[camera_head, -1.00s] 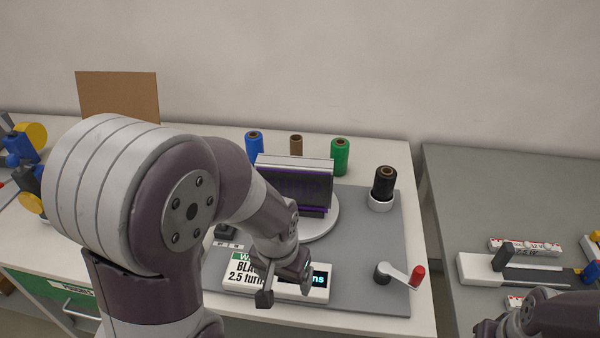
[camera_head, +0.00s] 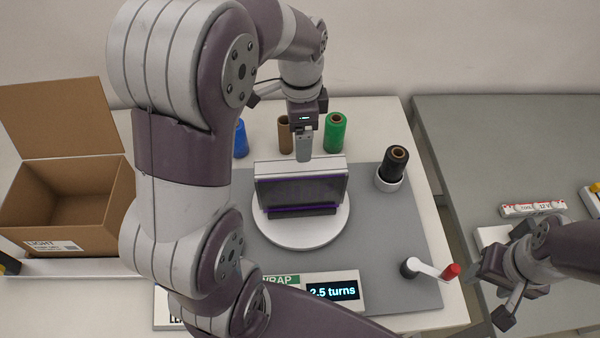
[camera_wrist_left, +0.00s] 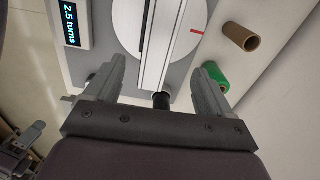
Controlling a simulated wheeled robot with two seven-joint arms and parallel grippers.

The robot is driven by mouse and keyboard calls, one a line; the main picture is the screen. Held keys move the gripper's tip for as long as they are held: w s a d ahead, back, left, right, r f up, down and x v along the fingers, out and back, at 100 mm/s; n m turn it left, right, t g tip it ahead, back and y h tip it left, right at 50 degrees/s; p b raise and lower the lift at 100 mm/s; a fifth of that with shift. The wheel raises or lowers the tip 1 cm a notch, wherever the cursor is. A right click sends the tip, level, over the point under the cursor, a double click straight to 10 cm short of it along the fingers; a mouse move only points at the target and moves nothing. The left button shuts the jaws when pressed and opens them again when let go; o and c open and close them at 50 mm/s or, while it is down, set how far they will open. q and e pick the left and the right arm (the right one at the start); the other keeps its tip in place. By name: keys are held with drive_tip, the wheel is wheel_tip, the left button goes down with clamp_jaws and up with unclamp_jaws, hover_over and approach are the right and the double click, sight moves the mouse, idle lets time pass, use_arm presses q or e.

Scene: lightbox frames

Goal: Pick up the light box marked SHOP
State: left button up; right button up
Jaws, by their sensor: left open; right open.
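A light box (camera_head: 302,190) with a pale frame and a dark front panel stands upright on the white round turntable (camera_head: 300,236). I cannot read any SHOP lettering on it. My left gripper (camera_head: 304,150) points down at the box's top edge. In the left wrist view its open fingers (camera_wrist_left: 158,70) are spread on either side of the box's long narrow top (camera_wrist_left: 166,40), with nothing gripped. I cannot tell how much height lies between them. My right gripper (camera_head: 488,300) is open and empty at the lower right, beyond the table edge.
Blue (camera_head: 240,140), brown (camera_head: 286,134) and green (camera_head: 335,133) rolls stand behind the box. A black roll (camera_head: 395,164) and a red-handled crank (camera_head: 432,270) are on the right. A display (camera_head: 332,291) reads 2.5 turns. An open cardboard box (camera_head: 60,205) stands at left.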

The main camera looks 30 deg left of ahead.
sight(301, 165)
use_arm(q)
drive_tip(key=shift+s+d+f+b, duration=0.3)
drive_tip(key=shift+f+b, duration=0.1)
drive_tip(key=shift+f, duration=0.25)
drive_tip(key=shift+s+d+f+b, duration=0.15)
drive_tip(key=shift+d+f+b, duration=0.2)
drive_tip(key=shift+f, duration=0.25)
drive_tip(key=f, duration=0.1)
drive_tip(key=a+f, duration=0.1)
drive_tip(key=f, duration=0.1)
drive_tip(key=f+p, duration=0.1)
drive_tip(key=shift+w+a+f, duration=0.15)
drive_tip(key=shift+w+f, duration=0.15)
drive_tip(key=shift+w, duration=0.1)
wheel_tip(301, 165, down, 5)
drive_tip(key=shift+s+r+p, duration=0.1)
drive_tip(key=shift+p, duration=0.45)
drive_tip(key=shift+f, duration=0.4)
drive_tip(key=shift+r, duration=0.1)
drive_tip(key=c, duration=1.5)
clamp_jaws()
use_arm(e)
drive_tip(key=shift+s+d+r, duration=0.1)
drive_tip(key=shift+d+r, duration=0.05)
drive_tip(key=shift+r, duration=0.1)
